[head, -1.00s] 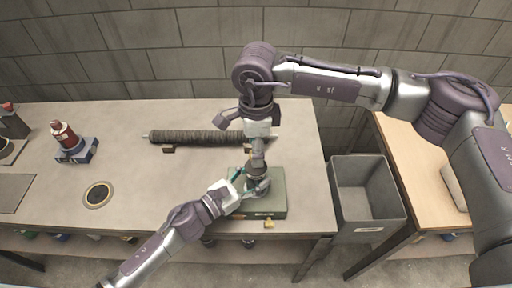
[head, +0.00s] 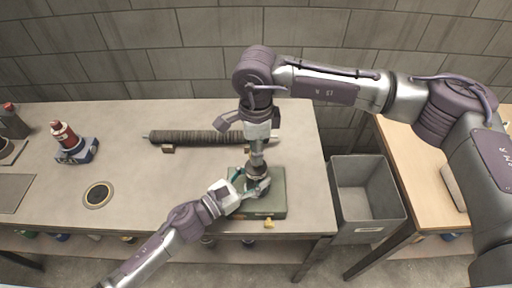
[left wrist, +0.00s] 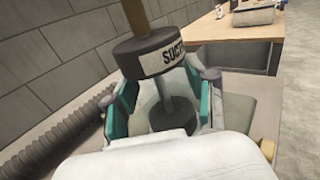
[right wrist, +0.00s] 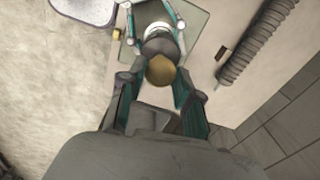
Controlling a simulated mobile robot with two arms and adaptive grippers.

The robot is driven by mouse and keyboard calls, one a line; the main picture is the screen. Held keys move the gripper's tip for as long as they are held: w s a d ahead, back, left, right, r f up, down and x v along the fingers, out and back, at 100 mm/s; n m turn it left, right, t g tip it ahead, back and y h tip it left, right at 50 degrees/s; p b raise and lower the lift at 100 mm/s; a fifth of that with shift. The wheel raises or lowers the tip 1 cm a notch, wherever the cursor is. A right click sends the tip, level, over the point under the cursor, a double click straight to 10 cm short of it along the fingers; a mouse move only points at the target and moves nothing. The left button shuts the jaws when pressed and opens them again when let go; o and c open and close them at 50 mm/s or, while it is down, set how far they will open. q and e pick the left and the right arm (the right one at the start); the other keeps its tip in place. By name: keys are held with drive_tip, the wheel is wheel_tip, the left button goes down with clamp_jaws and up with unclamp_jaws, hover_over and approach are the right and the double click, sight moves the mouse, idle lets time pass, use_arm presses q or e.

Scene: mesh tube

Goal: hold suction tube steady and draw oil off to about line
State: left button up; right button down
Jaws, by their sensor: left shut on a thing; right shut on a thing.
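The suction tube (left wrist: 165,58) stands nearly upright in the left wrist view, with a dark collar bearing a partly visible "SUCT" label and a pale stem below. My left gripper (head: 240,185) is shut around the tube; its teal fingers flank the stem under the collar. A brown rod (left wrist: 135,14) rises from the collar out of frame. My right gripper (head: 257,165) comes down from above, shut on the rod's upper end; its round gold-brown top (right wrist: 160,71) shows between the fingers. The tube stands over a green-grey box (head: 275,200). The oil and its line are not visible.
A dark ribbed roll (head: 195,137) lies behind on the bench (head: 130,190). A red-topped device (head: 66,140) and a dark ring (head: 98,194) are at left. A grey bin (head: 368,198) stands between the bench and a wooden table.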

drive_tip(key=shift+r, duration=0.45)
drive_tip(key=c, duration=0.8)
unclamp_jaws()
drive_tip(key=shift+o, duration=0.2)
wheel_tip(320, 180, up, 12)
